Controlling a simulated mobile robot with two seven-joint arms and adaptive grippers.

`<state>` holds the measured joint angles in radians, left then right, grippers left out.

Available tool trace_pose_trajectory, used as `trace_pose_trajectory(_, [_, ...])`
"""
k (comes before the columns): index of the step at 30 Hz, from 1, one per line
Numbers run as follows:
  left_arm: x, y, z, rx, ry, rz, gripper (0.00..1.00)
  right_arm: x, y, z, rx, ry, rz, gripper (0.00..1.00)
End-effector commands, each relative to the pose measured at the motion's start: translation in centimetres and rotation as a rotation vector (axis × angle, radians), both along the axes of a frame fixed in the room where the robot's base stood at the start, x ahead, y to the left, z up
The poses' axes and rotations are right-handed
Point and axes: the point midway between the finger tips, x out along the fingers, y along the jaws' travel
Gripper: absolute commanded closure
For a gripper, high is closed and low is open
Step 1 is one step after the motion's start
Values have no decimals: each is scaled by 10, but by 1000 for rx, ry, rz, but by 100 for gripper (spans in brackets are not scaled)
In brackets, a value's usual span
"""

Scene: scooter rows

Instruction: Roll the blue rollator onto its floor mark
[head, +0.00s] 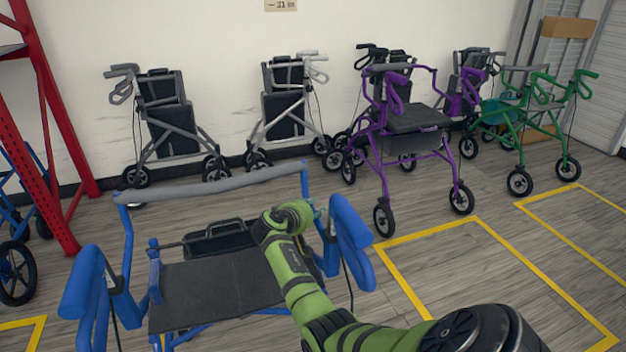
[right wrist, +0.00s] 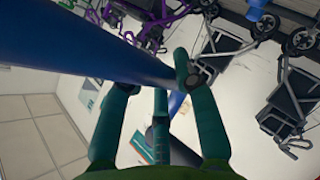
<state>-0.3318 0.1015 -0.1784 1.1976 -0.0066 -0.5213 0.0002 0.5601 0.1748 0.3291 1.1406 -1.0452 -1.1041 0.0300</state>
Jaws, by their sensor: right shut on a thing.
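The blue rollator (head: 215,285) stands in front of me at the lower left of the head view, with a dark seat, a grey back bar and blue handles. My right arm reaches over its seat, and my right gripper (head: 318,212) is at its right-hand upright beside the blue handle. In the right wrist view the fingers (right wrist: 155,75) are shut on a blue tube (right wrist: 60,60) of it. A yellow floor outline (head: 425,233) lies to the right of the rollator, with bare floor inside. The rollator's wheels are mostly hidden. My left gripper is out of view.
A purple rollator (head: 415,118) stands behind the outline, a green one (head: 530,115) at right beside another yellow outline (head: 535,208). Grey walkers (head: 170,125) line the wall. A red rack (head: 50,110) stands at left. A yellow corner (head: 35,330) shows at lower left.

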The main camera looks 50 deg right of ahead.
Motion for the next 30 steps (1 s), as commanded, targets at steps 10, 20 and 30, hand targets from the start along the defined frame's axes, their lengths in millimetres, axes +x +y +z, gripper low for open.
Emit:
trace_pose_trajectory(10, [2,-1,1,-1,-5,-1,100,-2,-3,0,-3,6,-5,100])
trace_pose_trajectory(20, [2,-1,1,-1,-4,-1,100,-2,-2,0,-3,3,-4,45])
trace_pose_trajectory(30, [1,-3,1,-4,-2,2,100,-1,6,3,-3,-1,1,45])
